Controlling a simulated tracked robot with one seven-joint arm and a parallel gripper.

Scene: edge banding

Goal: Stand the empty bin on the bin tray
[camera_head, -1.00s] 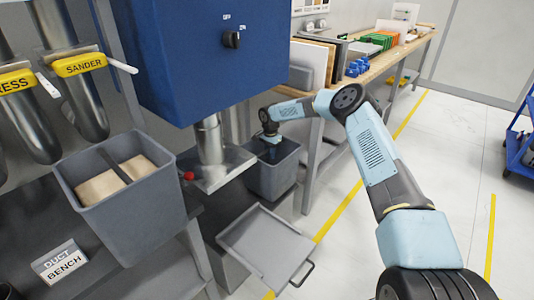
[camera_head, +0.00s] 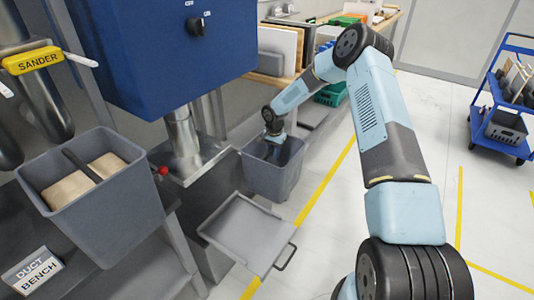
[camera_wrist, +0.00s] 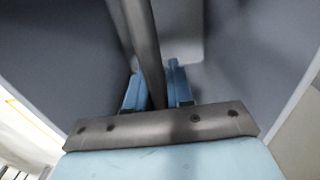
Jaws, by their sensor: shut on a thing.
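The empty bin (camera_head: 262,181) is a grey open-topped box with a dark bar across its mouth. It hangs upright from my gripper (camera_head: 274,150), behind and right of the bin tray in the head view. In the wrist view, my gripper (camera_wrist: 156,88) has its blue fingers on both sides of the bar (camera_wrist: 143,45), with the bin's grey inner walls (camera_wrist: 235,60) around. The bin tray (camera_head: 245,232) is a flat grey pulled-out plate with a low rim and a dark front handle. Its surface is bare. The bin's underside is hard to judge.
A second grey bin (camera_head: 108,215) with brown contents stands on the duct bench at left. A blue cabinet (camera_head: 160,50) sits on a metal post and plate (camera_head: 190,160) beside my bin. A wooden bench is behind. A blue trolley (camera_head: 500,105) stands right; the floor between is clear.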

